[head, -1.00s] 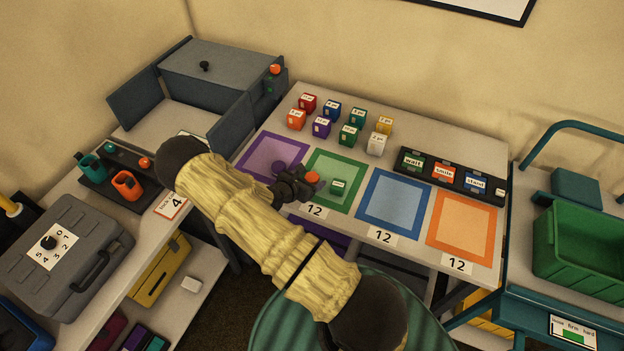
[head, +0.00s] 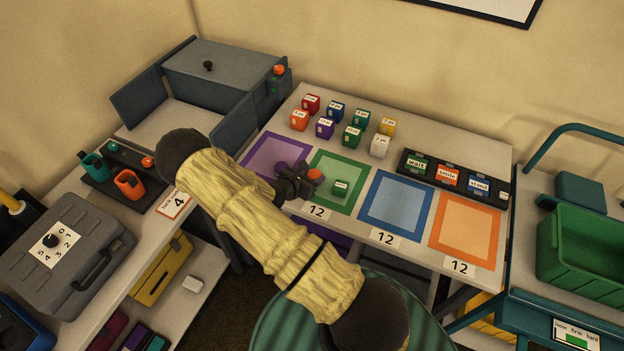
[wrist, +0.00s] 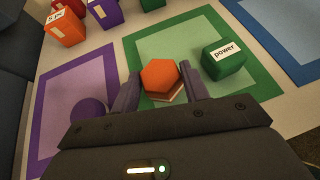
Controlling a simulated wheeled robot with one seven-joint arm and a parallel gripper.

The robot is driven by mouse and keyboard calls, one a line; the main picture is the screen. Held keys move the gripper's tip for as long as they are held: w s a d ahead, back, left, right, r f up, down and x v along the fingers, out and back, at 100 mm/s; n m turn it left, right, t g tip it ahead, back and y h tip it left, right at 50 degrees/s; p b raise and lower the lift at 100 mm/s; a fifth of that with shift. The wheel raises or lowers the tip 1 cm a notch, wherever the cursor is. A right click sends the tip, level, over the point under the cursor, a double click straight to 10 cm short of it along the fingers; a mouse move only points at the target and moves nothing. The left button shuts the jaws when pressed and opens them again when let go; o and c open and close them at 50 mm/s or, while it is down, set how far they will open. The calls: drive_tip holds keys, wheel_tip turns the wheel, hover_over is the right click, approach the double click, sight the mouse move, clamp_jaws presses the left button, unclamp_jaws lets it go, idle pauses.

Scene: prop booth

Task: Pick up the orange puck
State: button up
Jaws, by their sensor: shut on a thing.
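The orange puck (wrist: 160,74) is a six-sided piece with an orange top and a paler, darker-banded side. It is between the two fingers of my gripper (wrist: 160,92) in the wrist view, and the gripper is shut on it. In the head view the puck (head: 315,174) shows at the tip of my gripper (head: 302,180), over the left part of the green square (head: 350,165). I cannot tell whether it touches the table.
A green "power" block (wrist: 224,60) lies close right of the puck. A purple ball (wrist: 88,112) is left of my gripper on the purple square (wrist: 60,95). Several coloured blocks (head: 352,134) stand behind. The blue square (head: 396,203) and orange square (head: 465,230) are clear.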

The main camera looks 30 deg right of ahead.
sight(311, 177)
wheel_tip(311, 177, up, 8)
drive_tip(key=shift+r+b, duration=0.2)
drive_tip(key=shift+b, duration=0.4)
drive_tip(key=shift+s, duration=0.1)
idle(0.3)
drive_tip(key=shift+a+f, duration=0.15)
drive_tip(key=shift+a, duration=0.15)
drive_tip(key=s+a+f+n+t, duration=0.1)
drive_tip(key=s+a+f, duration=0.1)
drive_tip(key=a, duration=0.5)
drive_tip(key=s+a+f+n+t+y, duration=0.1)
drive_tip(key=s+a+f, duration=0.2)
drive_tip(key=a, duration=0.4)
drive_tip(key=shift+s+f, duration=0.25)
drive_tip(key=shift+f, duration=0.25)
drive_tip(key=shift+w, duration=0.1)
drive_tip(key=shift+a, duration=0.15)
